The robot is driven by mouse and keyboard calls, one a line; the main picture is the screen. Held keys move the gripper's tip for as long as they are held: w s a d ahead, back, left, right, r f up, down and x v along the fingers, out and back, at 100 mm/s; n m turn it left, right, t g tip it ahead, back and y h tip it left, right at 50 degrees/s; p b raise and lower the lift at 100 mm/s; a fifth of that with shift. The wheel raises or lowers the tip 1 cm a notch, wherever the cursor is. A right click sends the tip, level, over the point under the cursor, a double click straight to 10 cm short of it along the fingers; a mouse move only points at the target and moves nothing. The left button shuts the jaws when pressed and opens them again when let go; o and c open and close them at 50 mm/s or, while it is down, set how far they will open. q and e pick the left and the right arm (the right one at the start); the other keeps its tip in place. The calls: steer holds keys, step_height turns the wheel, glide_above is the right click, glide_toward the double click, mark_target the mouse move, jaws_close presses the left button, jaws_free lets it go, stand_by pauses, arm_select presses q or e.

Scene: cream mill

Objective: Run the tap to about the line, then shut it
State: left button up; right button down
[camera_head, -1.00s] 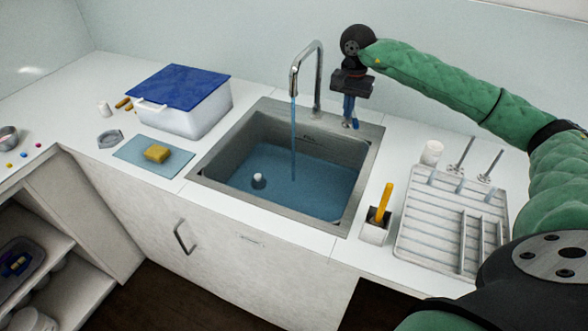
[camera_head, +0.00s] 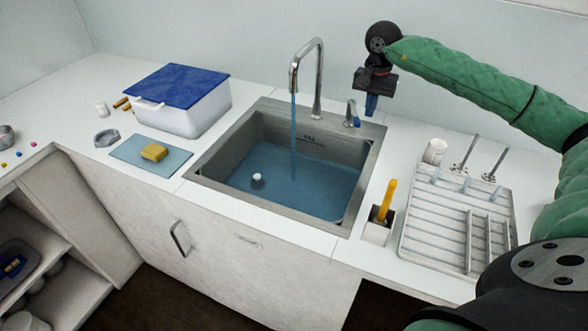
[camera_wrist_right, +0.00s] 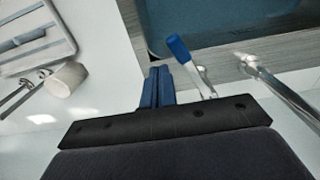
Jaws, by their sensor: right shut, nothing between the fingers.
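The tap (camera_head: 318,75) arches over the sink, and a blue stream of water (camera_head: 294,130) runs from its spout. The sink (camera_head: 372,150) holds blue water (camera_head: 275,180); its surface lies below a small dark mark (camera_head: 309,137) on the back wall. The tap's blue-tipped lever (camera_head: 351,112) stands on the sink's back right rim and shows in the wrist view (camera_wrist_right: 182,52). My right gripper (camera_head: 371,105) is shut and empty, just right of the lever and apart from it. Its blue fingers (camera_wrist_right: 158,86) show beside the lever in the wrist view. My left gripper is out of view.
A dish rack (camera_head: 455,225), a white cup (camera_head: 434,151) and a small holder with a yellow-handled tool (camera_head: 377,230) stand right of the sink. Left are a blue-lidded box (camera_head: 190,118) and a yellow sponge (camera_head: 153,152) on a mat.

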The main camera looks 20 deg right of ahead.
steer(key=shift+f, duration=0.1)
steer(key=shift+f+b, duration=1.8)
steer(key=shift+f, duration=0.35)
stand_by(5.8)
